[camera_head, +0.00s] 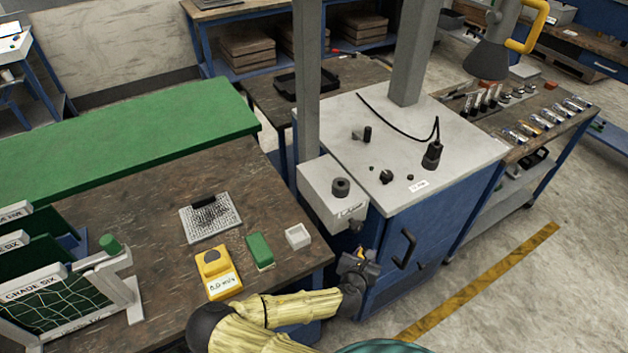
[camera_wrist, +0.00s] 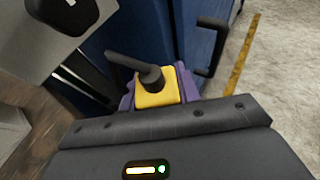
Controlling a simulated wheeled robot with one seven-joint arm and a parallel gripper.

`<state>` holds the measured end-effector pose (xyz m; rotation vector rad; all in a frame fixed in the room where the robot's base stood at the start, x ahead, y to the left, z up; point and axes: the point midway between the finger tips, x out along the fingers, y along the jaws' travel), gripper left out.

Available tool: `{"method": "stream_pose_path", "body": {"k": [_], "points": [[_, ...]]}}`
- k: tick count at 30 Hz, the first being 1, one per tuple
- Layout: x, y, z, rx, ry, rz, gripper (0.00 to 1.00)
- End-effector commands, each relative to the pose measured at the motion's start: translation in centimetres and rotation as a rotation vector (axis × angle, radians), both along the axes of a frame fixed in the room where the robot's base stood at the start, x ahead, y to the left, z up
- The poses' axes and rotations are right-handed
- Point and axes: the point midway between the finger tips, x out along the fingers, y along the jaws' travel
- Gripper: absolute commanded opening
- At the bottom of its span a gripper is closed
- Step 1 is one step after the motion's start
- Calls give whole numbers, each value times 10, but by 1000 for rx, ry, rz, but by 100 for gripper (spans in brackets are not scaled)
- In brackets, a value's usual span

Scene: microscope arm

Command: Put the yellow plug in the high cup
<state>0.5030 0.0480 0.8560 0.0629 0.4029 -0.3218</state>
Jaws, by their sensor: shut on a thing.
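My gripper (camera_head: 361,257) is low in front of the blue cabinet, just below and right of the grey box on the post. In the wrist view its purple fingers (camera_wrist: 158,88) are shut on the yellow plug (camera_wrist: 155,97), a yellow block with a dark, angled stem on top. In the head view only a bit of yellow shows at the fingers. A dark round cup-like fitting (camera_head: 341,187) stands on the grey box (camera_head: 322,197). Other dark fittings stand on the cabinet's pale top (camera_head: 400,150). The labels are too small to tell which is the high cup.
The cabinet's front handle (camera_head: 404,249) is right of my gripper. The wooden table (camera_head: 150,210) at left holds a yellow meter (camera_head: 216,272), a green block (camera_head: 260,250) and a white open box (camera_head: 298,236). A black cable (camera_head: 395,122) lies across the cabinet top.

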Motion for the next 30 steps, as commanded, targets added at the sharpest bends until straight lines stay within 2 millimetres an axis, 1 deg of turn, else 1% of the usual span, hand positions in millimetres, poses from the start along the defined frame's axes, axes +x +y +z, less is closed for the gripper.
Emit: {"method": "stream_pose_path", "body": {"k": [1,3,12,18,30], "points": [[1,-9,0,-2,-2,18,8],[1,-16,0,-4,-4,60,8],[-5,-44,7,-9,-12,245,8],[-11,-49,11,-1,-15,318,8],[-11,-48,12,1,-15,326,8]]}}
